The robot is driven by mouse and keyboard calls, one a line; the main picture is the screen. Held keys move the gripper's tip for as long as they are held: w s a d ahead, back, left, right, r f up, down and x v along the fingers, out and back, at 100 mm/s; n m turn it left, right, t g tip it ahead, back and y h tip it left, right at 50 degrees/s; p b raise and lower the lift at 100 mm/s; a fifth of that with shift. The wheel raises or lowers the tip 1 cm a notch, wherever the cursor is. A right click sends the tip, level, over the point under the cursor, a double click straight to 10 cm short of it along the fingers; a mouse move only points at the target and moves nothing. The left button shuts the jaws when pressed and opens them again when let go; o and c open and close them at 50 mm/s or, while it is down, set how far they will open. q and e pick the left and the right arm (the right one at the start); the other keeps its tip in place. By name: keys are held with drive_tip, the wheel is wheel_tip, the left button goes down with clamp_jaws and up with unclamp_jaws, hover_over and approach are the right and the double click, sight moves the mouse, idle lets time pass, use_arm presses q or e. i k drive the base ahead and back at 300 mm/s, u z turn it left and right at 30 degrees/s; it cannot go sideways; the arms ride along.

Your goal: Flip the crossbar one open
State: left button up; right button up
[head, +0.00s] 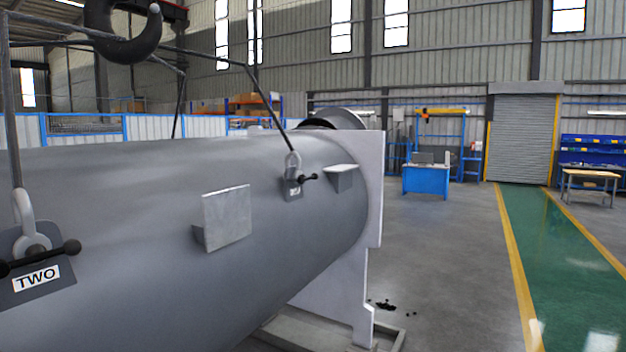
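A large grey cylindrical shell (130,220) fills the left and middle of the head view. On its near left side a lug plate labelled TWO (37,279) holds a shackle with a black crossbar (72,247) lying across it. Farther along the shell a second lug (292,189) holds a smaller shackle (292,163) with a black crossbar (308,178) sticking out to the right. Its label is too small to read. No crossbar marked ONE can be made out. Neither of my grippers is in view.
Sling legs run from the shackles up to a dark hook (125,35) at top left. Two brackets (228,217) (341,177) jut from the shell. A pale flange plate and support (345,285) stand at its far end. Open floor (440,250) lies to the right.

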sight(309, 178)
drive_tip(key=z, duration=0.35)
drive_tip(key=i, duration=0.75)
drive_tip(key=z, duration=0.4)
drive_tip(key=i, duration=1.9)
drive_tip(key=u, duration=0.5)
